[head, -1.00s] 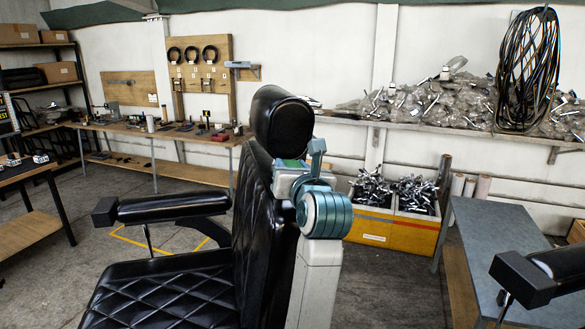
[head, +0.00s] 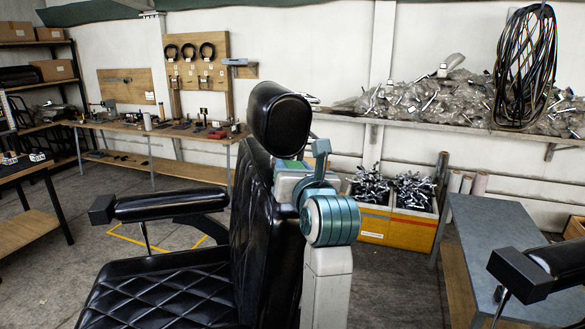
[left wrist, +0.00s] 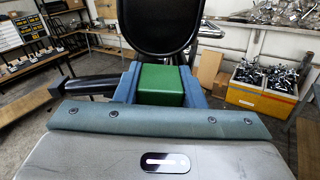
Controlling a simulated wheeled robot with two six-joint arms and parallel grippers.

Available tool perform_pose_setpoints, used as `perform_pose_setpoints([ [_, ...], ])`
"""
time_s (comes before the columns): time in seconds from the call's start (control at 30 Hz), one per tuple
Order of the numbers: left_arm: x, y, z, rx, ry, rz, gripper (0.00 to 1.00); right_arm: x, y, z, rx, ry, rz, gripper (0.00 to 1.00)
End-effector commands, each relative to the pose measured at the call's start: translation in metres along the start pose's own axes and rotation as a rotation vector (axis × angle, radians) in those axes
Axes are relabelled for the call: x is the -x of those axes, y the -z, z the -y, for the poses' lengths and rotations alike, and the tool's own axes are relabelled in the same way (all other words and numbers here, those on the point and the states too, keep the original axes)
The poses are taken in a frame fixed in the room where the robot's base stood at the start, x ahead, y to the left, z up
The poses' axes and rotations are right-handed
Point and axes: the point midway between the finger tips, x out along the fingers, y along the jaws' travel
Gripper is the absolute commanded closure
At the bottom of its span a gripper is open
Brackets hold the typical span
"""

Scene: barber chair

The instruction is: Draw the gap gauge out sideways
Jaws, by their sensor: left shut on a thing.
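A green block, which I take to be the gap gauge (left wrist: 160,84), sits between the two blue fingers of my left gripper (left wrist: 161,88) in the left wrist view. The fingers are shut on its sides. In the head view my left gripper (head: 292,172) is beside the black chair's backrest, just below the headrest (head: 280,122). Only a sliver of green shows there. The headrest stands just beyond the block in the left wrist view. Whether the block still touches the chair is hidden. My right gripper is not in view.
The chair's padded armrests (head: 170,206) flank the seat (head: 155,290). A grey table (head: 500,235) and a yellow-fronted bin (head: 400,228) of metal parts stand to the right. A workbench (head: 120,130) runs along the back wall. Open floor lies between the chair and the bin.

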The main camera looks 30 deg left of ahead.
Motion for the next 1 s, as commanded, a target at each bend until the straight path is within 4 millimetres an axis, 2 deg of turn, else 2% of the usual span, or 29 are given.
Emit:
perform_pose_setpoints([
  [0.73,0.031,-0.001,0.001,0.003,0.004,-0.003,1.00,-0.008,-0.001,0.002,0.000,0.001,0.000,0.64],
  [1.0,0.036,-0.001,0.001,0.002,0.003,-0.003,1.00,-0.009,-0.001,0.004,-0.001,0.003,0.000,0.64],
])
